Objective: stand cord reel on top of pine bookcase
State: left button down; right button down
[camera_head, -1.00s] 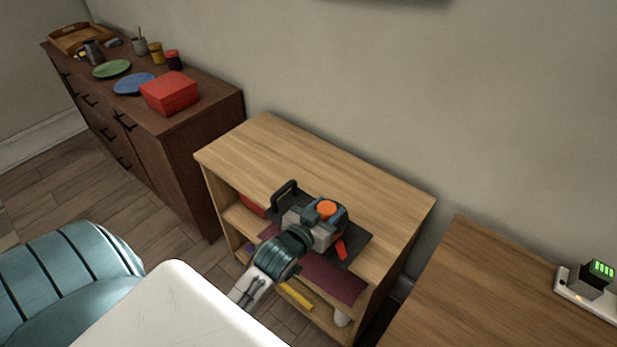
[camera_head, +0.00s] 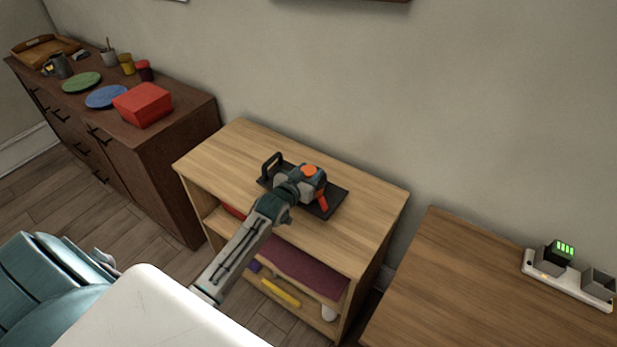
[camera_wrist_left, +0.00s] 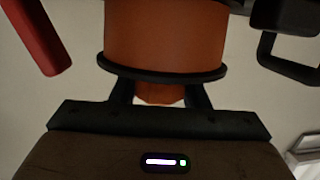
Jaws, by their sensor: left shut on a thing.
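The cord reel (camera_head: 310,169) has an orange drum, a black handle, a red crank and a dark flat plate. My left gripper (camera_head: 299,184) is shut on it and partly hides it. In the left wrist view the orange drum (camera_wrist_left: 165,35) stands between the black fingers, with a black rim below it, the red crank at left and the handle at right. In the head view the reel is over the top of the pine bookcase (camera_head: 365,205), near its middle. I cannot tell whether it touches the wood. My right gripper is not in view.
Bare wood surrounds the reel on the bookcase top. The shelves below hold a maroon item (camera_head: 300,268) and a yellow one (camera_head: 281,292). A dark sideboard (camera_head: 185,125) with a red box (camera_head: 143,105) stands left. A brown table (camera_head: 450,290) with a power strip (camera_head: 575,285) is right.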

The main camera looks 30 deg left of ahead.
pick_arm(q)
notch_tip(320, 180, down, 2)
jog(key=shift+f, duration=0.15)
jog(key=shift+s+f, duration=0.1)
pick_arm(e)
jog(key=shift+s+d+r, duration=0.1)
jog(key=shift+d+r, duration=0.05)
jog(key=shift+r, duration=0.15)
pick_arm(q)
jog(key=shift+f, duration=0.1)
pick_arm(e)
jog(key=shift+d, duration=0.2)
pick_arm(q)
jog(key=c, duration=0.8)
grip_release()
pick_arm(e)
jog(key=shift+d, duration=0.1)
